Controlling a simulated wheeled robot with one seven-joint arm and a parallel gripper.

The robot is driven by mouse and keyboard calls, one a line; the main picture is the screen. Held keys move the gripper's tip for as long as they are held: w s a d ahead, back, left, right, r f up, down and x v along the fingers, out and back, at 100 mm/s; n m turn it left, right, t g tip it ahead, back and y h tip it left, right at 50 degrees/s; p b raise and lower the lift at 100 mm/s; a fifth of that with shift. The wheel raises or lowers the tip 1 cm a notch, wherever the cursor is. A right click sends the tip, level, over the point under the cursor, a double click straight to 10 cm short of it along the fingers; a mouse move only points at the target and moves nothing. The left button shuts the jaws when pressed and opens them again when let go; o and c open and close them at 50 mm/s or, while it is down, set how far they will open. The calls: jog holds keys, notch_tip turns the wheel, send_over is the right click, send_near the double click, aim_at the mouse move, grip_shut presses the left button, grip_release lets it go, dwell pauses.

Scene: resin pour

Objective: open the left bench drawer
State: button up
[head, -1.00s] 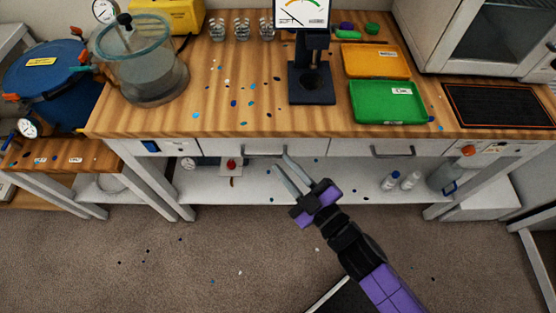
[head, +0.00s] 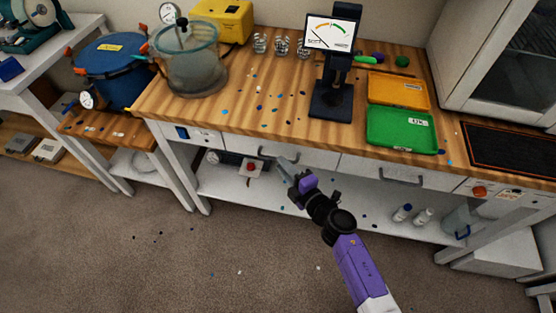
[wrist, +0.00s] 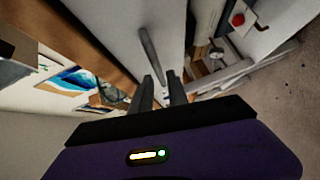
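The left bench drawer (head: 235,146) is a white front under the wooden bench top, and it looks closed. Its grey bar handle (head: 265,156) shows in the head view, partly near my fingers. My gripper (head: 285,167) is in front of the right part of this drawer. In the wrist view the handle (wrist: 151,52) runs along the drawer face (wrist: 110,25), just ahead of my gripper (wrist: 160,82). The two fingers stand apart with a gap between them. The handle's near end lies close to the fingertips; I cannot tell whether they touch it.
A second drawer (head: 400,175) with a handle is to the right. A lower shelf (head: 230,185) holds a small device with a red button (head: 251,167) and bottles (head: 402,212). A blue pot (head: 112,70) stands at left.

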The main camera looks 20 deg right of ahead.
jog(key=shift+b+x, duration=0.35)
jog(key=shift+x, duration=1.75)
jog(key=shift+c, duration=0.4)
grip_shut()
